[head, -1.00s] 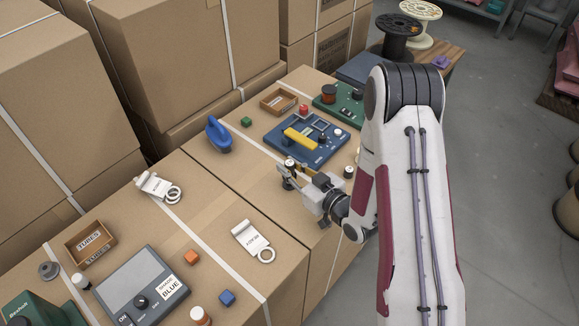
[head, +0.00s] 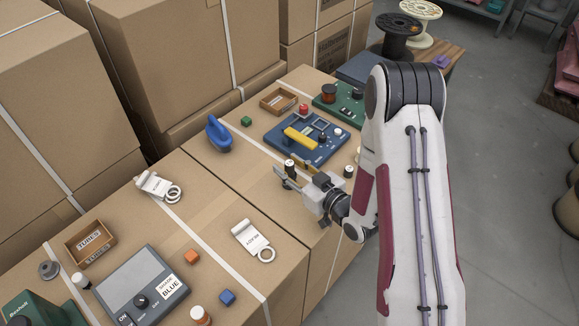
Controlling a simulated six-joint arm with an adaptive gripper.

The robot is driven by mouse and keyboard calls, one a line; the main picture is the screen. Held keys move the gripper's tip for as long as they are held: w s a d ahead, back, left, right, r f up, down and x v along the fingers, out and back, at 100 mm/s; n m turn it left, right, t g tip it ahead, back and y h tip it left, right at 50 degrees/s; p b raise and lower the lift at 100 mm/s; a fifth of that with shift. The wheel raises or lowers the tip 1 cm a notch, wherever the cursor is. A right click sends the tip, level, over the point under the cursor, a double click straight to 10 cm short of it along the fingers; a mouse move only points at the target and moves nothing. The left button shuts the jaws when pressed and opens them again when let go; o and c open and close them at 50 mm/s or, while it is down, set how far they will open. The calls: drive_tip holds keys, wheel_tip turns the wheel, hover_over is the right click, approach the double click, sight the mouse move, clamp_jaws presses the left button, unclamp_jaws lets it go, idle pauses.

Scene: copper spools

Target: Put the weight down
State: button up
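A small dark cylinder with a pale top (head: 290,169), which looks like the weight, stands upright on the cardboard box top in front of the blue panel. My gripper (head: 296,174) is low over the box, with its fingers spread apart on either side of the cylinder. The cylinder's lower part is partly hidden by the gripper, so I cannot tell whether a finger still touches it. A similar dark cylinder with a pale top (head: 348,171) stands to the right of my gripper.
The blue panel (head: 275,137) with a yellow bar (head: 299,138) lies just behind. A blue handled object (head: 218,134) stands back left. A white tagged item (head: 251,239) lies in front.

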sight(293, 168)
drive_tip(key=shift+v, duration=3.65)
drive_tip(key=s+d+r+m+g+h, duration=0.25)
drive_tip(key=d+r+h, duration=0.75)
drive_tip(key=r, duration=0.5)
drive_tip(key=s+a+r+m+g, duration=0.1)
drive_tip(key=s+r, duration=0.3)
drive_tip(key=s, duration=0.8)
drive_tip(key=s+r+m+g+y, duration=0.1)
drive_tip(key=s+r+m+g, duration=0.2)
drive_tip(key=s, duration=0.9)
drive_tip(key=shift+s+a+r+g, duration=0.35)
drive_tip(key=shift+s+r+g, duration=0.1)
drive_tip(key=shift+r, duration=0.45)
